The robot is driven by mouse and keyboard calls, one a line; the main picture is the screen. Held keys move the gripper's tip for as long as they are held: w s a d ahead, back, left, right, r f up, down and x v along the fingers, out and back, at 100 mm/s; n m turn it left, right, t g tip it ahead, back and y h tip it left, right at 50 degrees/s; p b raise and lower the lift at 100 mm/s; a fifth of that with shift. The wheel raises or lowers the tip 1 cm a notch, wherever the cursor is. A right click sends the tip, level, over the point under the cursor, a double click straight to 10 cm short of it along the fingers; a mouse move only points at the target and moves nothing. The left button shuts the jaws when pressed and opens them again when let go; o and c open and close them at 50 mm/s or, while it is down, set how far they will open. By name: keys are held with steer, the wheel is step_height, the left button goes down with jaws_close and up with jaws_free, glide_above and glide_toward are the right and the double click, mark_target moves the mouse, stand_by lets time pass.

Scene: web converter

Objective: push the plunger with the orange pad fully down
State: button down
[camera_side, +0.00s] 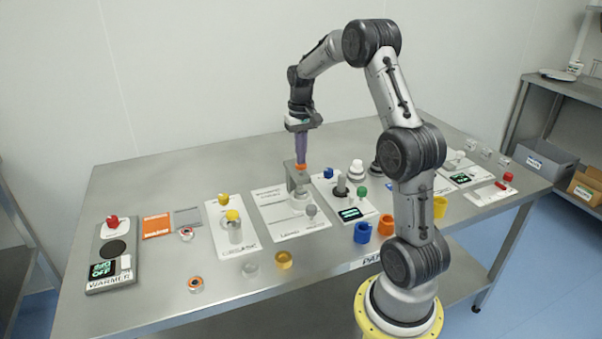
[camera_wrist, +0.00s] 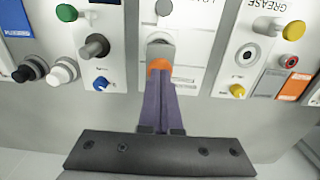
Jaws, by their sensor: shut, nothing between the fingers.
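The plunger's orange pad (camera_side: 301,167) tops a grey press stand on a white panel in the middle of the table. In the wrist view the orange pad (camera_wrist: 160,65) shows at the tips of my fingers, partly hidden by them. My gripper (camera_side: 301,158) points straight down with its purple fingers shut and empty, its tips at the pad. They look to be touching it or just above; I cannot tell which. The grey press stand (camera_side: 293,178) stands below the pad, and its head (camera_wrist: 161,50) shows just beyond the pad in the wrist view.
To the left stand a grease panel with a yellow knob (camera_side: 232,215) and a warmer (camera_side: 110,255) with a red knob. To the right is a panel with a dark post (camera_side: 341,188) and green knob (camera_side: 362,192). Blue (camera_side: 362,233) and orange cups sit near the front edge.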

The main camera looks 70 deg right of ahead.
steer(key=shift+f, duration=1.05)
steer(key=shift+a, duration=0.1)
steer(key=shift+r, duration=2)
step_height(320, 180, up, 6)
